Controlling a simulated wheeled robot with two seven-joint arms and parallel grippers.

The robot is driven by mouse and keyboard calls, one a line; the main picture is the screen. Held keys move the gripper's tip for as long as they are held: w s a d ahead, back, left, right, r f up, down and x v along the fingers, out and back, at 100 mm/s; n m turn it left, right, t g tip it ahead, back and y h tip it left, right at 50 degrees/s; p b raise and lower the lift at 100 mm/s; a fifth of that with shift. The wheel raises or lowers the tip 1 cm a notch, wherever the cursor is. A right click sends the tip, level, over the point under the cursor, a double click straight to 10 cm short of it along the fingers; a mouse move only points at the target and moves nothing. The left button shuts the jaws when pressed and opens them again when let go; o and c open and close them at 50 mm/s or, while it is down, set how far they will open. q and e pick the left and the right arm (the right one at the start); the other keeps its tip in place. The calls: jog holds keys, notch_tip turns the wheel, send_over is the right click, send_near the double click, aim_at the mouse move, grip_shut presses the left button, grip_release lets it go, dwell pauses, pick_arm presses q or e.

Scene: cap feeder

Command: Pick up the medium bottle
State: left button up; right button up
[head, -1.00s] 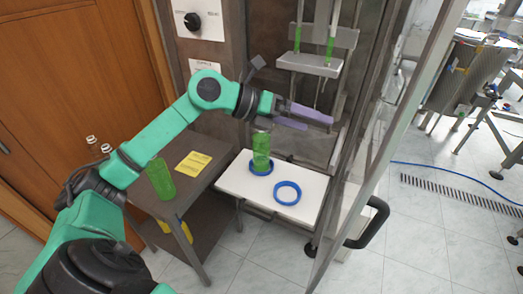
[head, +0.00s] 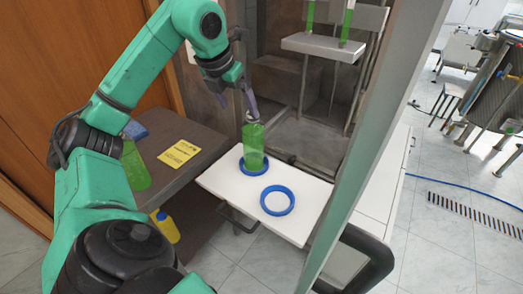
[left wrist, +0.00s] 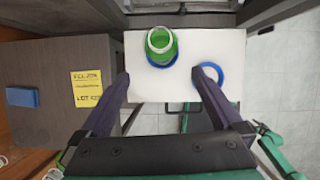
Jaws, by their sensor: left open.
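A green bottle (head: 253,146) stands upright in a blue ring (head: 240,168) on the white shelf. A larger-looking green bottle (head: 134,167) stands on the dark table, partly hidden by my arm. I cannot tell for sure which one is the medium bottle. My left gripper (head: 246,102) is open and empty, pointing down at the neck of the bottle on the shelf. In the left wrist view the fingers (left wrist: 164,76) are spread wide, and the bottle (left wrist: 161,43) shows from above, beyond the tips and between their lines. My right gripper is not in view.
A second, empty blue ring (head: 277,201) lies on the white shelf (head: 224,185). The dark table (head: 190,135) carries a yellow label (head: 180,153) and a blue block (head: 135,130). A yellow bottle (head: 165,227) is lower down. A door frame (head: 372,150) bounds the right side.

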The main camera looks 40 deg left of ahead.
aim_at(253, 135)
pick_arm(q)
jog(key=x, duration=0.3)
jog(key=b+x, duration=0.1)
jog(key=x, duration=0.2)
jog(key=shift+w+d+f, duration=0.15)
jog(key=shift+d+f, duration=0.05)
jog(key=x, duration=0.8)
jog(key=shift+w+a, duration=0.1)
jog(key=shift+w, duration=0.1)
grip_shut()
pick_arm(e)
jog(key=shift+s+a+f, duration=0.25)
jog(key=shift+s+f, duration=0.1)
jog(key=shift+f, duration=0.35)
